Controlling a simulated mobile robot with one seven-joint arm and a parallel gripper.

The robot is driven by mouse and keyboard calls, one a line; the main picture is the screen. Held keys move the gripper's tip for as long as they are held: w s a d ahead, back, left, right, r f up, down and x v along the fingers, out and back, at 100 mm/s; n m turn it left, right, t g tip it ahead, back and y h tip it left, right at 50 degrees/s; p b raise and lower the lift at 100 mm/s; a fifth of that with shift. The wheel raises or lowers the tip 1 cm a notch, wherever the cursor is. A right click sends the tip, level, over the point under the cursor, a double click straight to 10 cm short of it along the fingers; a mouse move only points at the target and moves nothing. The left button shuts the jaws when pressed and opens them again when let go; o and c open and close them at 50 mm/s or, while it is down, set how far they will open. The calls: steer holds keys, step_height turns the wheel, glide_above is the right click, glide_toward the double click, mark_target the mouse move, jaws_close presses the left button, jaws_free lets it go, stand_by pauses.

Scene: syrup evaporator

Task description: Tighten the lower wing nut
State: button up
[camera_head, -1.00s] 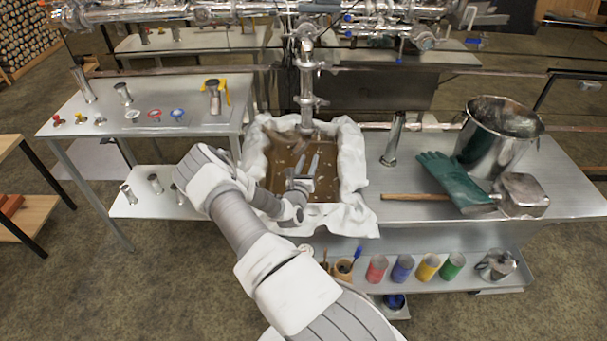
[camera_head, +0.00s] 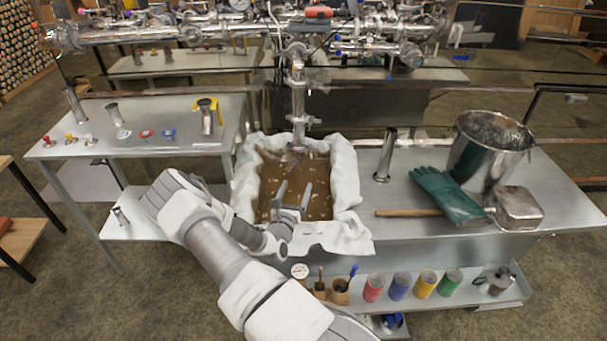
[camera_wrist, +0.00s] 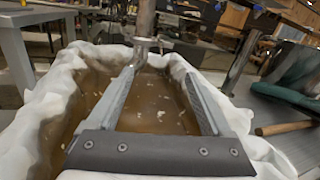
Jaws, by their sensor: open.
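My gripper (camera_head: 291,196) is open and empty above the cloth-lined basin of brown liquid. In the wrist view my gripper (camera_wrist: 163,78) has its two fingers spread wide, with nothing between them but the basin behind. A vertical steel pipe (camera_head: 298,92) with clamped joints comes down over the far side of the basin, and its lower end (camera_wrist: 144,45) also shows in the wrist view. The wing nuts on the pipework are too small to make out in either view, so I cannot tell which is the lower one. My gripper is apart from the pipe, on its near side.
The basin's white cloth (camera_head: 345,185) hangs over its edges. A left table (camera_head: 90,150) holds fittings and a yellow-handled item (camera_head: 207,115). Pipework (camera_head: 200,30) runs across the back.

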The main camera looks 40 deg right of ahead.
steer(key=shift+o, duration=0.3)
steer(key=w+d+r+m+g+h+b, duration=0.1)
steer(key=w+d+m+g+h+b, duration=0.1)
steer(key=w+m+b, duration=0.3)
steer(key=d+m+b, duration=0.1)
steer(key=m+b, duration=0.1)
steer(key=m, duration=0.1)
steer(key=shift+d+r, duration=0.25)
steer(key=shift+d, duration=0.15)
steer(key=w+d+r+m+g+h+b, duration=0.25)
steer(key=d+r+m+b, duration=0.2)
steer(key=m+b, duration=0.55)
steer(key=m, duration=0.1)
glide_toward(310, 152)
steer(key=d, duration=0.2)
steer(key=shift+g+y, duration=0.35)
steer(key=x, duration=0.2)
steer(key=b+x, duration=0.1)
steer(key=x, duration=0.5)
steer(key=shift+w+a+r+b, duration=0.2)
steer(key=shift+w+r+b, duration=0.15)
steer(key=shift+r+b, duration=0.05)
